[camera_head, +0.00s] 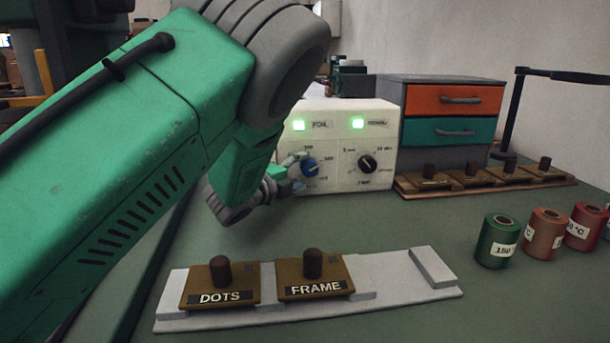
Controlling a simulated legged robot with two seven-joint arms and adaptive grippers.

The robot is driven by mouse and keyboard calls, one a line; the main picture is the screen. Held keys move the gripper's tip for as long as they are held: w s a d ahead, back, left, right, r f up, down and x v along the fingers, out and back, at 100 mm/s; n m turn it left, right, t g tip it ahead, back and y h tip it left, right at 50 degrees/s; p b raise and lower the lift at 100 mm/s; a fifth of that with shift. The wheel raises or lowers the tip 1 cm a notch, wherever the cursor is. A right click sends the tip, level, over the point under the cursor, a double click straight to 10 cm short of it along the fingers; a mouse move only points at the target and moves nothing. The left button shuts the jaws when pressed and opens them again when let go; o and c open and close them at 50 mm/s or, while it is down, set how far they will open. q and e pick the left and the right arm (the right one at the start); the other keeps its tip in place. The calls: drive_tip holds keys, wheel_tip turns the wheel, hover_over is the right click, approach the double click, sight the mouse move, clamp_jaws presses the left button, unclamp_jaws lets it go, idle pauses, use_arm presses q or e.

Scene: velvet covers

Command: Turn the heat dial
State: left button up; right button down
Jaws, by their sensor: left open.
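A cream control box (345,182) stands at the back middle of the table, with two lit green lamps on its front. Which one is the heat dial I cannot read from the small labels. My left gripper (297,172) is open at the blue dial's left side, its fingertips close to the knob; whether they touch it I cannot tell. My left arm hides the box's left edge. My right gripper is not in view.
A pale rail (390,293) in front holds the DOTS block (220,286) and the FRAME block (315,277). Several spools, including a green one (497,242), stand at right. A drawer cabinet (396,97) and a wooden rack (410,184) are behind. The middle table is clear.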

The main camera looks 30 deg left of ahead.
use_arm(q)
drive_tip(key=shift+w+f, duration=0.1)
drive_tip(key=shift+w, duration=0.4)
drive_tip(key=shift+w+d+r, duration=0.1)
drive_tip(key=shift+d+r, duration=0.1)
drive_tip(key=shift+d, duration=0.35)
drive_tip(key=shift+d+r, duration=0.15)
drive_tip(key=shift+d, duration=0.5)
drive_tip(key=c, duration=1.2)
drive_tip(key=shift+o, duration=0.3)
drive_tip(key=shift+a, duration=0.75)
